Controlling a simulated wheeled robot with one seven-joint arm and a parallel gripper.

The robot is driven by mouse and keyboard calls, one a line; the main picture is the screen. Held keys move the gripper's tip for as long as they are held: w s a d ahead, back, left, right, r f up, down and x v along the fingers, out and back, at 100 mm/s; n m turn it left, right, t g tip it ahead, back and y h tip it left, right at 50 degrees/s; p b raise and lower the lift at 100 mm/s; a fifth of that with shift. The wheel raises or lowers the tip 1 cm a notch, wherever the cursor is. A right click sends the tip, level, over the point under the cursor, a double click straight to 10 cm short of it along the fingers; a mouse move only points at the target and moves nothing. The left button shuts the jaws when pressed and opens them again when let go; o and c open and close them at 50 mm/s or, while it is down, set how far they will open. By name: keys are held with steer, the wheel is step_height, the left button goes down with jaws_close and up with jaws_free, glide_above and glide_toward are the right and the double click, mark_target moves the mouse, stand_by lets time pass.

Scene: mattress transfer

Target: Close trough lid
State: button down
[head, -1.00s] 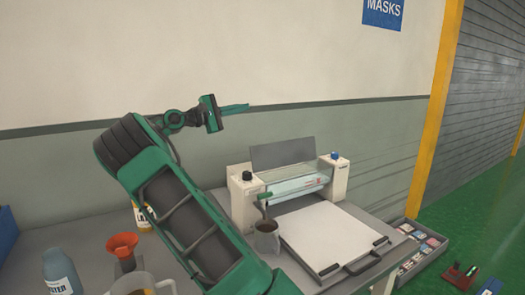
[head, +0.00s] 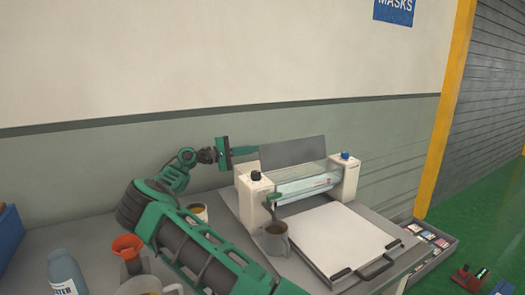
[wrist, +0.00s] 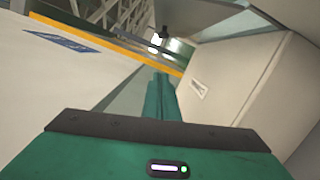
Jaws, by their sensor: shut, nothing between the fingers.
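The trough lid, a flat grey panel (head: 295,150), stands raised and tilted at the back of the white machine (head: 344,180). Below it, a clear roller or trough section (head: 308,187) shows between the two end posts. My gripper (head: 254,150) is shut and empty, its green fingers pointing right at the lid's left edge, behind the left post. I cannot tell whether they touch the lid. In the wrist view the shut fingers (wrist: 158,82) extend along a white labelled housing (wrist: 225,85). A grey panel (wrist: 228,25), probably the lid, shows at upper right.
A white flat bed (head: 335,235) with a black handle lies in front of the machine. An orange funnel (head: 127,246), a bottle (head: 64,272) and a cup (head: 198,212) stand on the left. The wall is close behind.

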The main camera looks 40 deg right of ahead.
mark_target(281, 146)
steer(key=shift+s+d+r, duration=0.25)
steer(key=shift+s+d, duration=0.95)
steer(key=shift+s+d+r, duration=0.2)
steer(key=shift+s+d, duration=0.95)
steer(key=shift+s, duration=0.05)
steer(key=shift+s+d+r, duration=0.25)
steer(key=shift+s+d, duration=0.95)
steer(key=shift+s+r+m, duration=0.2)
steer(key=shift+m, duration=0.2)
